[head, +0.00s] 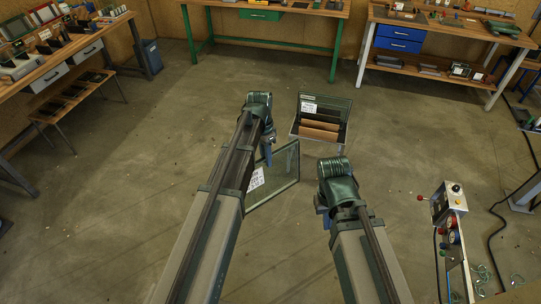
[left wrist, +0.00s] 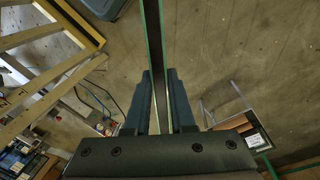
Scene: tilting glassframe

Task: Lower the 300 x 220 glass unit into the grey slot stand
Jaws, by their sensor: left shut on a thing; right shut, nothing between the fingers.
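My left gripper (head: 267,155) is shut on the glass unit (head: 286,172), a clear pane with a dark edge and a white label. The unit hangs below the gripper above the floor, partly hidden by my left arm. In the left wrist view the unit (left wrist: 154,40) shows edge-on between the two fingers (left wrist: 160,105). A small grey stand (head: 296,133) with brown boards and a labelled pane at its back is beyond the unit, slightly right; the unit is apart from it. It also shows in the left wrist view (left wrist: 222,124). My right gripper (head: 322,208) is shut and empty, right of the unit, fingers mostly hidden.
A green workbench (head: 290,10) and a bench with blue drawers (head: 398,38) stand at the back. A wooden bench (head: 60,60) is at the left. A control box (head: 447,203) with buttons is at the right, with cables on the floor. The floor around the stand is mostly clear.

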